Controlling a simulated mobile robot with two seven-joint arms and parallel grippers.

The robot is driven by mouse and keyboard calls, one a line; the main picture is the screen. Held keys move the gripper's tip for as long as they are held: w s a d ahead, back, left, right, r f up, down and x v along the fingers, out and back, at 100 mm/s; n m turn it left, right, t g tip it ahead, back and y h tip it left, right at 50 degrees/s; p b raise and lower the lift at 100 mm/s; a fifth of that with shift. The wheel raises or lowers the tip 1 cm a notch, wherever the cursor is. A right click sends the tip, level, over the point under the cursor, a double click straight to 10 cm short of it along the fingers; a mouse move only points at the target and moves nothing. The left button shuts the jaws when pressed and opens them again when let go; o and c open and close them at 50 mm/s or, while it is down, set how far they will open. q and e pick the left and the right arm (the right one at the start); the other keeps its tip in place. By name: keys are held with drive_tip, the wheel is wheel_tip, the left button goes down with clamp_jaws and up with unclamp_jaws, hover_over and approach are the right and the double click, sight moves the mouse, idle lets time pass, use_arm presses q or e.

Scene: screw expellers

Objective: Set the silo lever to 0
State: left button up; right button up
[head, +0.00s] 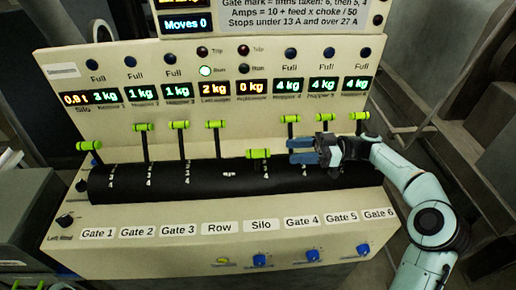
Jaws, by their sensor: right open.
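The silo lever has a lime-green handle (259,153), above the label Silo (261,226) on the long console. It sits lower than most other handles, tilted toward the front, close over the black drum (200,183). The scale numbers beside it are too small to tell its exact setting. My right gripper (292,151) comes in from the right with its blue fingers pointing left. It is open and empty, just right of the silo handle with a small gap in the picture. It partly covers the Gate 4 and Gate 5 lever stems. My left gripper is not in view.
The Gate 4 handle (291,118) and Gate 5 handle (326,116) stand close above my right gripper. The Row handle (215,123) stands upright to the left. The Gate 1 handle (89,146) is lower. Blue knobs (312,254) line the lower front.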

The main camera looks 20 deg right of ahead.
sight(261, 153)
drive_tip(key=p+x, duration=0.1)
drive_tip(key=x, duration=0.9)
drive_tip(key=shift+w+a, duration=0.15)
drive_tip(key=shift+a, duration=0.15)
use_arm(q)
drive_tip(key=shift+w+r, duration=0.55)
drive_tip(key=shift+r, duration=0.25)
use_arm(e)
clamp_jaws()
